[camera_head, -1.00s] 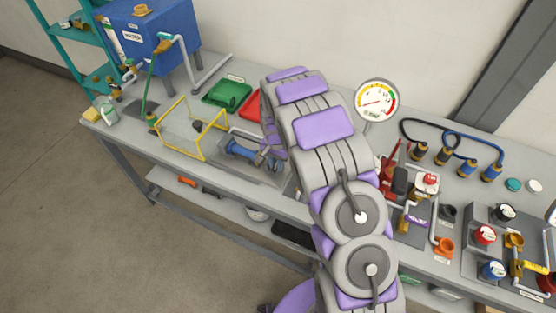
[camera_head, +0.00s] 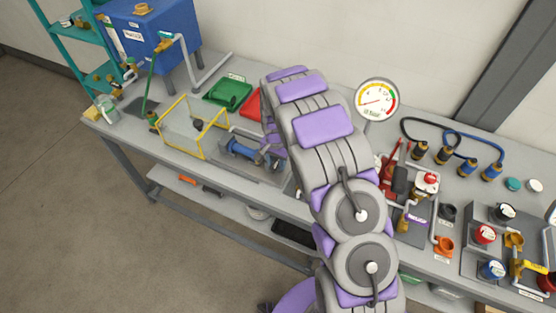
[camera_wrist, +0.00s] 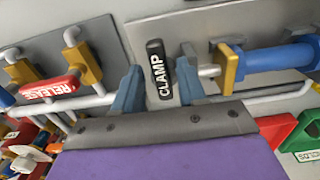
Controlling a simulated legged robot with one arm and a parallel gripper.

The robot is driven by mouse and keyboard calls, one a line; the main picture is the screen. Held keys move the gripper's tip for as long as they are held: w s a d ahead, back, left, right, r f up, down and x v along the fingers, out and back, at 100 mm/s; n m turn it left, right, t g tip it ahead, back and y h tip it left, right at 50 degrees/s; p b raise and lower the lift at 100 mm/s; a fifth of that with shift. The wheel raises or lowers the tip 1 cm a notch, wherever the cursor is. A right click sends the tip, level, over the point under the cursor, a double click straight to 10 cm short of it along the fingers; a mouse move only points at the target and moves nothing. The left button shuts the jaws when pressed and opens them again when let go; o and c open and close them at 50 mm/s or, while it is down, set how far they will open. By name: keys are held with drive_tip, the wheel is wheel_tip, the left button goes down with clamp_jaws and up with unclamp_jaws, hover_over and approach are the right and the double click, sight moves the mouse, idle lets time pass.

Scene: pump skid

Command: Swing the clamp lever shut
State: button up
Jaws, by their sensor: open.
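The clamp lever (camera_wrist: 158,68) has a black handle marked CLAMP and stands nearly upright in the wrist view. My gripper (camera_wrist: 160,84) is open, with one blue-grey finger on each side of the handle. I cannot tell whether either finger touches it. The blue cylinder (camera_wrist: 280,58) of the clamp, with a yellow bracket (camera_wrist: 229,68), lies right of the lever. In the head view the blue cylinder (camera_head: 241,149) sits on a grey plate on the bench, and my arm partly hides the clamp area.
A red lever marked RELEASE (camera_wrist: 50,89) is left of my gripper in the wrist view. A yellow-framed guard (camera_head: 181,140), a green bin (camera_head: 228,92) and a red bin (camera_head: 252,104) stand near the clamp. Valves and a gauge (camera_head: 376,99) are to the right.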

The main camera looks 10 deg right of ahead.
drive_tip(key=n+b, duration=0.1)
drive_tip(key=n, duration=0.1)
drive_tip(key=n+b, duration=0.1)
drive_tip(key=n, duration=0.1)
drive_tip(key=shift+s+d+n, duration=0.15)
drive_tip(key=shift+d+n, duration=0.15)
drive_tip(key=shift+d, duration=0.05)
wheel_tip(320, 180, up, 18)
drive_tip(key=p, duration=0.2)
drive_tip(key=s+d+r, duration=0.1)
drive_tip(key=s+r, duration=0.2)
drive_tip(key=s, duration=0.5)
drive_tip(key=s+d+r+n+b, duration=0.1)
drive_tip(key=s+r, duration=0.3)
drive_tip(key=s, duration=0.5)
drive_tip(key=shift+d+g, duration=0.4)
drive_tip(key=s+n+g+b, duration=0.1)
drive_tip(key=s, duration=2.3)
drive_tip(key=shift+s+d+f+n, duration=0.15)
drive_tip(key=shift+d+n, duration=0.15)
